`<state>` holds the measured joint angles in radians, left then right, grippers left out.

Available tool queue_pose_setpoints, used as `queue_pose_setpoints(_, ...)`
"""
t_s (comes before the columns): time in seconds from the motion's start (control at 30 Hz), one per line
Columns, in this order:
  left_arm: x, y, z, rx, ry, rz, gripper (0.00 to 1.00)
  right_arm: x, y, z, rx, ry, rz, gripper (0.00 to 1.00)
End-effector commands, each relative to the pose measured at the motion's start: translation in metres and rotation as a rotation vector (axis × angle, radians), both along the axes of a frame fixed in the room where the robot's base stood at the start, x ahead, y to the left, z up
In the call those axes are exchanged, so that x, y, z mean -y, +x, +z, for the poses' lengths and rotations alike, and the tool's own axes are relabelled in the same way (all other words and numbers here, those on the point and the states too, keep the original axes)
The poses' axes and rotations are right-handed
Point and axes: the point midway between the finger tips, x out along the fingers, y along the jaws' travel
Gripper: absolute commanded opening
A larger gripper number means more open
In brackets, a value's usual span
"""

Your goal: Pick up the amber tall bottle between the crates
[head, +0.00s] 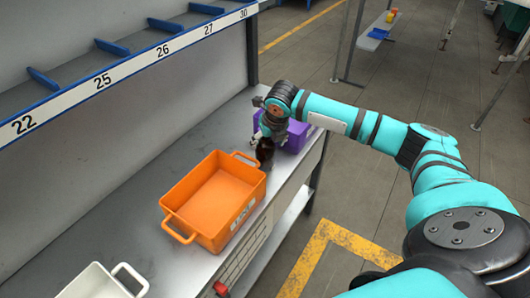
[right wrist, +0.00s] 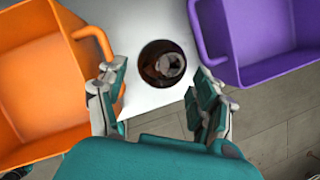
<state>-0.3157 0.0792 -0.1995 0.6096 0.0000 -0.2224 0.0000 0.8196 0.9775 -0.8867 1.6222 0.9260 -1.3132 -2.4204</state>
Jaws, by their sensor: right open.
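The amber tall bottle (head: 265,152) stands on the grey bench between the orange crate (head: 215,198) and the purple crate (head: 297,137) in the head view. In the right wrist view the dark brown bottle (right wrist: 162,62) is seen from above, near the bench edge. The orange crate (right wrist: 40,85) is on its left and the purple crate (right wrist: 262,45) on its right. My right gripper (right wrist: 160,85) is open, with one finger on each side just short of the bottle. In the head view the right gripper (head: 268,135) is over the bottle and partly hides it. My left gripper is not seen.
A white crate (head: 98,284) stands at the near left of the bench. A shelf with blue dividers (head: 110,47) and number labels rises behind the bench. The crate handles lie close to the bottle on both sides. The floor right of the bench is open.

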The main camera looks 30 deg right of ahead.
Motion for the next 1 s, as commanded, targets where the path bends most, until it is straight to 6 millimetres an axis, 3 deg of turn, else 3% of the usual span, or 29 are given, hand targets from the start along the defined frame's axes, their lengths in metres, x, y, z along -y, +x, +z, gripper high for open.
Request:
queue_pose_setpoints(0.27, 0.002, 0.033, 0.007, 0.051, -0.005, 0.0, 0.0, 0.002, 0.007, -0.02, -0.003, 0.0, 0.0, 0.68)
queue_pose_setpoints(0.5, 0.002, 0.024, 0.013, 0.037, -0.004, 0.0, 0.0, 0.005, 0.019, -0.053, -0.002, 0.001, -0.001, 0.68)
queue_pose_setpoints(0.8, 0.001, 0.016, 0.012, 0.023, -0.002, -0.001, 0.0, 0.006, 0.022, -0.06, 0.0, -0.002, 0.001, 0.68)
queue_pose_setpoints(1.0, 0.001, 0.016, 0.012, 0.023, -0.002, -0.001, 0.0, 0.006, 0.022, -0.059, 0.0, -0.001, 0.001, 0.45)
